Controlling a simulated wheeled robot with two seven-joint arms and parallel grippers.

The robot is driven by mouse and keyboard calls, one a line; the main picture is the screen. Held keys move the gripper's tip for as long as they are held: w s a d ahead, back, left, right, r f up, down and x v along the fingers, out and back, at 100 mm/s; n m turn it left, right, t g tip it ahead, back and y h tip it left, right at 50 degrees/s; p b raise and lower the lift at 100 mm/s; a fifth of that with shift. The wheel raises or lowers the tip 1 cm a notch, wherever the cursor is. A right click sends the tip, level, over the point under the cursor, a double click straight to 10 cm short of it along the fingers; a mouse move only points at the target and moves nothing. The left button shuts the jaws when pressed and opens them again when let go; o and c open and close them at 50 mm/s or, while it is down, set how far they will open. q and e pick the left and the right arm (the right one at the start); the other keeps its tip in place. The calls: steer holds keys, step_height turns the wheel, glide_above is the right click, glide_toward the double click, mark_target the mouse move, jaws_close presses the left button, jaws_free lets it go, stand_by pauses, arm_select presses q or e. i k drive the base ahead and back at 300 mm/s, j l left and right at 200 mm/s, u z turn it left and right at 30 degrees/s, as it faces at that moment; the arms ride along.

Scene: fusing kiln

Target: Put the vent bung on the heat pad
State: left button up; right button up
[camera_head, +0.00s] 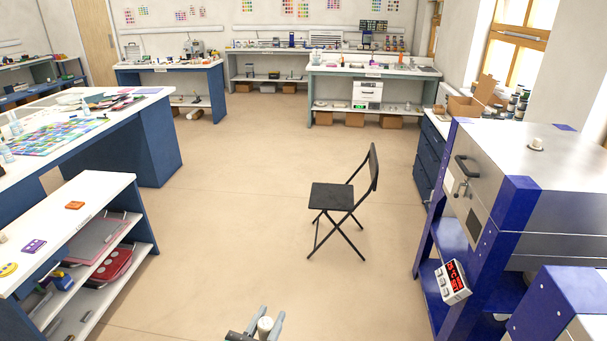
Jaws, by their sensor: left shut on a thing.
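My left gripper (267,322) is at the bottom edge of the head view. Its two grey fingers are shut on a small cream-coloured plug (265,325), which looks like the vent bung. It is held upright above the floor, clear of any surface. I cannot tell for sure which thing is the heat pad; small orange (75,205), purple (34,246) and yellow (8,269) pieces lie on the white shelf top at the left. My right gripper is not in view.
The white shelf unit (100,186) is at the left, the blue-framed kiln (520,200) with its red-lit controller (453,281) at the right. A black folding chair (333,197) stands mid-floor. Open floor (220,240) lies between. Worktables line the back.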

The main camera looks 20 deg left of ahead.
mark_target(74, 204)
steer(key=i+j+u, duration=0.3)
steer(key=u, duration=0.2)
steer(key=i+j+u, duration=0.35)
steer(key=u, duration=0.15)
steer(key=i+j+u, duration=0.15)
steer(key=i+u, duration=0.55)
steer(key=i, duration=1.45)
steer(key=i+l+u, duration=0.2)
steer(key=i, duration=0.2)
steer(key=i+u, duration=0.15)
steer(key=i, duration=0.3)
steer(key=i+l+u, duration=0.2)
steer(key=i+l, duration=0.1)
steer(key=i, duration=0.1)
